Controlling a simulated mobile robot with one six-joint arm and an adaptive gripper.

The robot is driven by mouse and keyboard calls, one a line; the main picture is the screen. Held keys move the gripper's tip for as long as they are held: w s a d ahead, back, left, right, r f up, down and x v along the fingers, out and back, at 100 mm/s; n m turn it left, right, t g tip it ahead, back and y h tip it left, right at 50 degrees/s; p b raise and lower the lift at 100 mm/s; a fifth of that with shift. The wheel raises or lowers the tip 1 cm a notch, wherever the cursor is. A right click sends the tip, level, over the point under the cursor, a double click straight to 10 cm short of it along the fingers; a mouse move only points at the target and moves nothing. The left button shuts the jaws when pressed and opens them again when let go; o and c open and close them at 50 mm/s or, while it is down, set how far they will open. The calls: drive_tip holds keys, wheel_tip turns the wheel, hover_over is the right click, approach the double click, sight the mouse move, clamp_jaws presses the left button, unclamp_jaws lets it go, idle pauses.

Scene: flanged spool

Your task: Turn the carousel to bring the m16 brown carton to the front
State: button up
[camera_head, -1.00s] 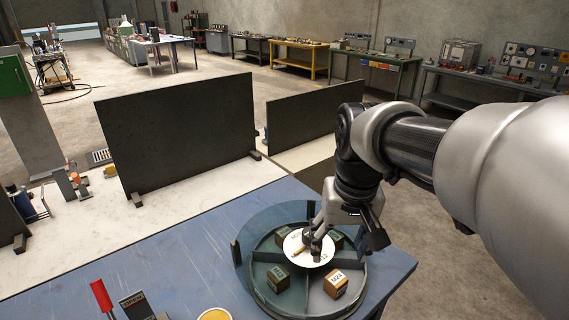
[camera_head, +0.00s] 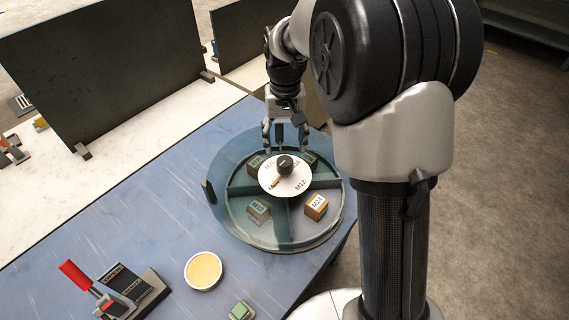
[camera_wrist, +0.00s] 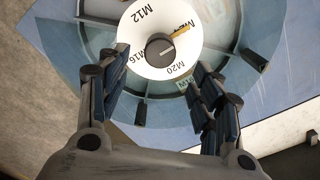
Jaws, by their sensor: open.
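The round carousel (camera_head: 236,222) has a clear rim, dark dividers and several cartons in its compartments. An orange-brown carton marked M24 (camera_head: 316,207) is at the front right. A greenish-brown carton (camera_head: 258,211) is at the front left. Two darker cartons are at the back, their labels unreadable. The white top disc (camera_head: 302,179) carries size labels; M16 reads on its left in the wrist view (camera_wrist: 135,45).
On the blue table (camera_head: 130,215) are a round yellow-topped dish (camera_head: 204,270), a red-handled device (camera_head: 115,288) and a small green-topped block (camera_head: 241,311). Dark upright panels (camera_head: 100,65) stand behind. The table's left part is clear.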

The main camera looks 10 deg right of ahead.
sight(285, 161)
wheel_tip(285, 161, down, 9)
drive_tip(key=shift+r+b, duration=0.15)
drive_tip(key=shift+b, duration=0.95)
drive_tip(key=shift+c, duration=0.5)
clamp_jaws()
